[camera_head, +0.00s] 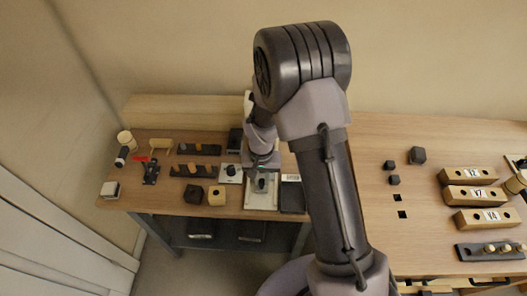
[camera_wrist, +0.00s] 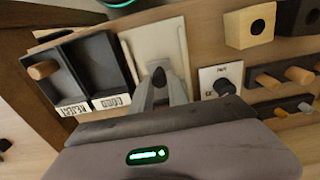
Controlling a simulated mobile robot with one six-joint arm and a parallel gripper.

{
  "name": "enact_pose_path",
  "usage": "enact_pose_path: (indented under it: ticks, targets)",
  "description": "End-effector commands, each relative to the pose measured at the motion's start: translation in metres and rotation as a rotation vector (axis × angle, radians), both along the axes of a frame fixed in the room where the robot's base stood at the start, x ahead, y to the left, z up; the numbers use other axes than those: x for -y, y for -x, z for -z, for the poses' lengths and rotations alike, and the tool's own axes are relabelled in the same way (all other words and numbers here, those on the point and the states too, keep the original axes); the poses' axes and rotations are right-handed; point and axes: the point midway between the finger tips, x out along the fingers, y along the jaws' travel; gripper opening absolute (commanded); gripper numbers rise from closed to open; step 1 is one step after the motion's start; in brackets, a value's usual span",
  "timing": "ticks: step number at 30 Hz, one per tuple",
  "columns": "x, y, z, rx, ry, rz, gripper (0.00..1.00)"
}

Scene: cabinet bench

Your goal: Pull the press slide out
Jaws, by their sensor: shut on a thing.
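A pale flat plate, seemingly the press slide (camera_wrist: 165,42), lies on the bench in the wrist view. It also shows in the head view (camera_head: 261,203), partly covered by my arm. A dark rounded knob (camera_wrist: 158,75) stands over the plate. My gripper (camera_wrist: 160,86) is shut on this knob, with a grey finger on either side. In the head view my gripper (camera_head: 262,184) is low over the plate. The knob's base is hidden by the fingers, so I cannot tell how it joins the plate.
Black bins labelled REJECT (camera_wrist: 67,112) and GOOD (camera_wrist: 109,103) stand left of the plate in the wrist view; a wooden peg (camera_wrist: 43,69) is in REJECT. A dark-knobbed white panel (camera_wrist: 207,76) and a wooden block (camera_wrist: 248,27) are on the right. Labelled wooden blocks (camera_head: 468,175) lie far right.

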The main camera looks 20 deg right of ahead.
Motion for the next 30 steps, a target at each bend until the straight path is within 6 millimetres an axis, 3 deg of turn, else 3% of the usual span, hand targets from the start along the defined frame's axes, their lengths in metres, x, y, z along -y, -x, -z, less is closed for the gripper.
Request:
enact_pose_path:
  ticks: [5, 16, 30]
  targets:
    - [-0.001, 0.003, 0.0, -0.001, 0.0, -0.001, 0.0]
    - [-0.01, 0.031, 0.0, -0.019, -0.006, 0.0, 0.0]
    - [-0.013, 0.038, 0.0, -0.019, -0.007, -0.001, 0.0]
